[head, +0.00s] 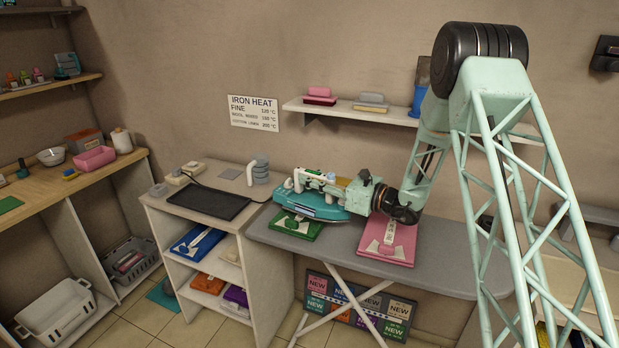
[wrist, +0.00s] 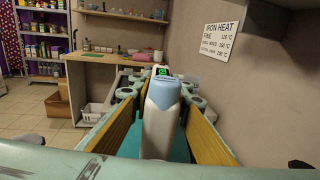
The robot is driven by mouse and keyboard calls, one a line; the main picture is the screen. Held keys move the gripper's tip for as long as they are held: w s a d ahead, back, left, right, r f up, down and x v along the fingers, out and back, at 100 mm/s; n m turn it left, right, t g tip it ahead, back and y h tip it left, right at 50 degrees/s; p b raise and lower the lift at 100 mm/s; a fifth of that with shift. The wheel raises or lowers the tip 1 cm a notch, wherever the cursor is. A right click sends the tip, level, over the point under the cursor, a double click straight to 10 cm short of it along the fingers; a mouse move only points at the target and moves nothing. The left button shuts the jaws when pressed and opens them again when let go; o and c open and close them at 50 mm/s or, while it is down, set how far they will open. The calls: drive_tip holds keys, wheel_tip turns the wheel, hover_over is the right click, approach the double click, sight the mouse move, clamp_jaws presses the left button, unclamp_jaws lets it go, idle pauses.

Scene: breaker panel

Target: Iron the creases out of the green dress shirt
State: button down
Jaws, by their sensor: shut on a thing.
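My gripper (head: 322,181) is shut on the iron (head: 318,208), a teal-bodied iron at the left part of the grey ironing board (head: 450,262). In the wrist view the iron's pale handle (wrist: 160,118) stands between my two yellow-padded fingers, with a lit green display at its far end. The folded green dress shirt (head: 298,228) lies on the board under the iron, partly hidden by it. I cannot tell whether the soleplate touches the cloth. Any creases on the shirt are too small to make out.
A folded pink shirt (head: 388,243) lies on the board right of the green one. A cabinet with a dark mat (head: 208,203) and a clear jug (head: 260,167) adjoins on the left. The sign (head: 253,113) lists iron heats. A shelf (head: 350,110) hangs above the board.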

sight(289, 182)
drive_tip(key=shift+f+b, duration=0.65)
drive_tip(key=shift+f, duration=0.6)
drive_tip(key=shift+f+b, duration=0.45)
drive_tip(key=shift+f, duration=0.25)
idle(0.5)
drive_tip(key=shift+s+a+b+x, duration=0.1)
drive_tip(key=shift+s+b+x, duration=0.05)
drive_tip(key=shift+x, duration=1.35)
drive_tip(key=shift+s+a+b+x, duration=0.1)
drive_tip(key=shift+s+b+x, duration=0.1)
drive_tip(key=shift+x, duration=1.3)
drive_tip(key=shift+s+a+b+x, duration=0.1)
drive_tip(key=shift+s+b+x, duration=0.05)
drive_tip(key=shift+x, duration=1.35)
drive_tip(key=shift+r, duration=0.2)
